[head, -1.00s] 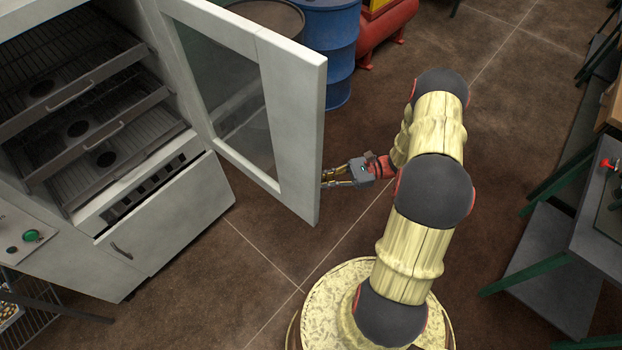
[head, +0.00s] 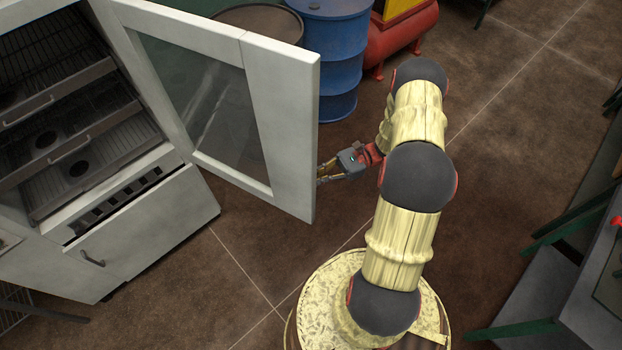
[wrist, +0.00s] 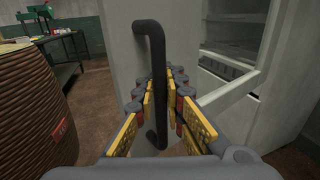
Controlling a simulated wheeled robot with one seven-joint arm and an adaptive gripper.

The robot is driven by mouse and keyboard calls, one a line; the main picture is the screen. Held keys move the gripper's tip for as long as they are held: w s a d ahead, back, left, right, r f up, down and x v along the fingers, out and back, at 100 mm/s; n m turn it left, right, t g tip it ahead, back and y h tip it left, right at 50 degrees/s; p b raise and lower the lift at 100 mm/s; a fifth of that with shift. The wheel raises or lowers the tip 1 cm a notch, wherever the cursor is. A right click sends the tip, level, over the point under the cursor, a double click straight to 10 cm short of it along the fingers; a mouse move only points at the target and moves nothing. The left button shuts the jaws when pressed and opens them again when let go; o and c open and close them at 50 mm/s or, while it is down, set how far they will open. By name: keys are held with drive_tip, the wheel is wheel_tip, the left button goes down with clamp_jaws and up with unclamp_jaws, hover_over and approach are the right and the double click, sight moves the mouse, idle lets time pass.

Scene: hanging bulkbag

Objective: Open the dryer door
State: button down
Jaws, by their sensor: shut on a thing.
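The dryer (head: 150,225) is a pale grey cabinet at the left of the head view. Its glass-windowed door (head: 285,130) stands wide open, swung out from the cabinet toward my arm. My gripper (head: 324,174) is at the outer side of the door near its free edge. In the wrist view the dark vertical bar handle (wrist: 153,75) of the door runs between the yellow-padded fingers of my gripper (wrist: 160,110), which is shut on it. The handle is hidden behind the door in the head view.
Wire racks (head: 75,150) show inside the dryer. A blue drum (head: 330,50) and a red tank (head: 405,35) stand behind the door. A grey table (head: 590,290) is at the right. Brown floor is clear between the dryer and my base.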

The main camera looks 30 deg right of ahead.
drive_tip(key=shift+s+f, duration=0.15)
drive_tip(key=shift+s, duration=0.05)
drive_tip(key=c, duration=2.2)
unclamp_jaws()
drive_tip(key=shift+d, duration=0.15)
drive_tip(key=o, duration=0.3)
drive_tip(key=d, duration=0.4)
drive_tip(key=s+d, duration=0.1)
drive_tip(key=d, duration=0.7)
drive_tip(key=shift+s, duration=0.25)
